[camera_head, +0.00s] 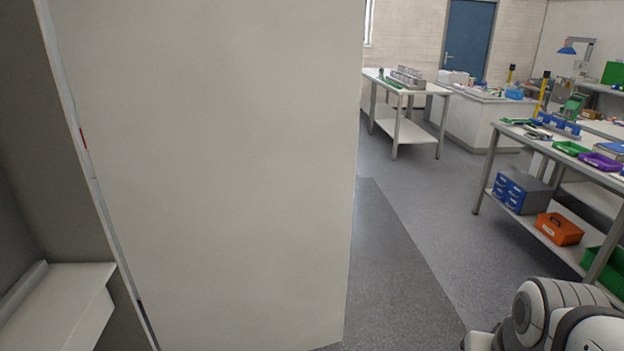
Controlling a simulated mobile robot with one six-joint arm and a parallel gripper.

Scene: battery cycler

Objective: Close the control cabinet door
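A large plain off-white panel (215,170) fills the left and middle of the head view, standing upright and very close. It looks like the control cabinet door standing open, but I cannot tell it surely from a cabinet side. A thin pale edge strip (97,190) with a small red mark runs down its left side. Grey surfaces and a white ledge (55,300) show left of this strip. No handle or latch is visible. My gripper is not in view; only white and grey rounded links of my arm show at the lower right, apart from the panel.
Grey floor (400,240) lies open right of the panel. A workbench (490,175) with coloured bins, a blue-drawer box (520,190) and an orange case (558,229) stands at the right. A white table (399,128) and blue door (467,38) are farther back.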

